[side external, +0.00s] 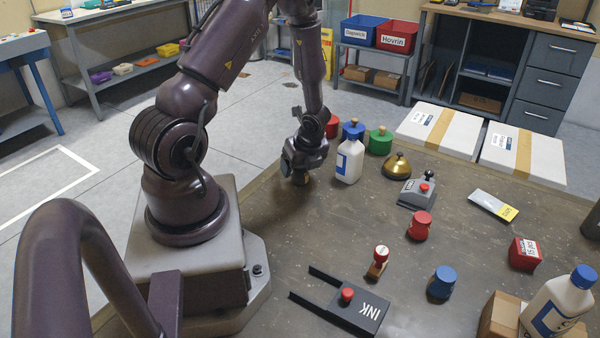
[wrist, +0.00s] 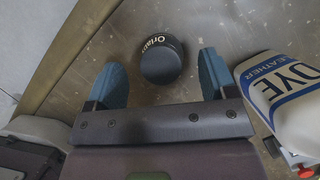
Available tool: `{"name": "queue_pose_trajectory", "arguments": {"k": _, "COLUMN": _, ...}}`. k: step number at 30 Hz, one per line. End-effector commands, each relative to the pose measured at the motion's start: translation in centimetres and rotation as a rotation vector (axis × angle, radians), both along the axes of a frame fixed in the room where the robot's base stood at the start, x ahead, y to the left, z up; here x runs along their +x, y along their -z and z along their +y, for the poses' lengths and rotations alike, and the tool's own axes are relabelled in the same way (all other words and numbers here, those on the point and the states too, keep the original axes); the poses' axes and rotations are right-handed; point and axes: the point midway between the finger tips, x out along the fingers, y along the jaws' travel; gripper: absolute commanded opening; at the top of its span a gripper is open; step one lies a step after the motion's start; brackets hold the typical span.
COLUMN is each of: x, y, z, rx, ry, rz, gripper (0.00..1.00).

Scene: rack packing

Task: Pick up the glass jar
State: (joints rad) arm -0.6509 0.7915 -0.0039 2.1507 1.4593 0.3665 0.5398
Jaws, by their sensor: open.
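The gripper is open and holds nothing.
A white dye bottle with a blue cap (side external: 350,158) stands close to the right of my gripper; it also shows in the wrist view (wrist: 285,95). A red container (side external: 332,127), a green container (side external: 380,141) and a brass bell (side external: 397,165) stand nearby. The table's left edge is close.

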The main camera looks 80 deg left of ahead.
Motion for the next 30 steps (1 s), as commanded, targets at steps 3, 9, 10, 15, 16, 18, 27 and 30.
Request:
{"name": "queue_pose_trajectory", "arguments": {"k": 3, "x": -0.2, "y": 1.8, "z": 0.9, "rx": -0.002, "ry": -0.002, "rz": 0.003, "gripper": 0.78}}
{"name": "queue_pose_trajectory", "arguments": {"k": 9, "x": -0.2, "y": 3.1, "z": 1.5, "rx": 0.000, "ry": -0.001, "rz": 0.001, "gripper": 0.78}}
{"name": "queue_pose_trajectory", "arguments": {"k": 10, "x": -0.2, "y": 3.1, "z": 1.5, "rx": 0.000, "ry": -0.001, "rz": 0.000, "gripper": 0.78}}
{"name": "queue_pose_trajectory", "arguments": {"k": 15, "x": -0.2, "y": 3.0, "z": 1.5, "rx": 0.000, "ry": -0.001, "rz": 0.000, "gripper": 0.76}}
{"name": "queue_pose_trajectory", "arguments": {"k": 16, "x": -0.2, "y": 3.0, "z": 1.5, "rx": 0.000, "ry": -0.001, "rz": 0.000, "gripper": 0.69}}
{"name": "queue_pose_trajectory", "arguments": {"k": 18, "x": -0.2, "y": 3.0, "z": 1.5, "rx": 0.000, "ry": -0.001, "rz": 0.000, "gripper": 0.53}}
{"name": "queue_pose_trajectory", "arguments": {"k": 27, "x": -0.2, "y": 3.0, "z": 1.5, "rx": 0.001, "ry": -0.001, "rz": 0.000, "gripper": 0.22}}
{"name": "queue_pose_trajectory", "arguments": {"k": 30, "x": -0.2, "y": 2.9, "z": 1.5, "rx": 0.001, "ry": -0.002, "rz": 0.000, "gripper": 0.22}}
